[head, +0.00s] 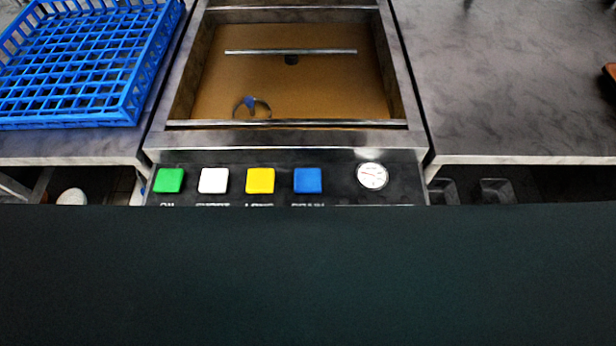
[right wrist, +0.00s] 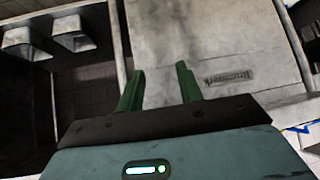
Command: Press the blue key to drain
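The blue key (head: 308,180) is on the dark front panel (head: 335,190) of a fryer, the rightmost in a row with a green key (head: 169,180), a white key (head: 213,180) and a yellow key (head: 260,180). The label below it is partly cut off. The fryer vat (head: 300,80) holds a brown surface with a metal bar across it. My right gripper (right wrist: 160,82) shows in the right wrist view with its two green fingers apart and nothing between them, in front of a light panel. My left gripper is in neither view.
A round dial (head: 372,175) sits right of the keys. A blue basket (head: 75,112) stands on the left counter. The right counter (head: 510,80) is mostly clear. Metal bins (right wrist: 75,33) show in the right wrist view. A dark surface fills the lower head view.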

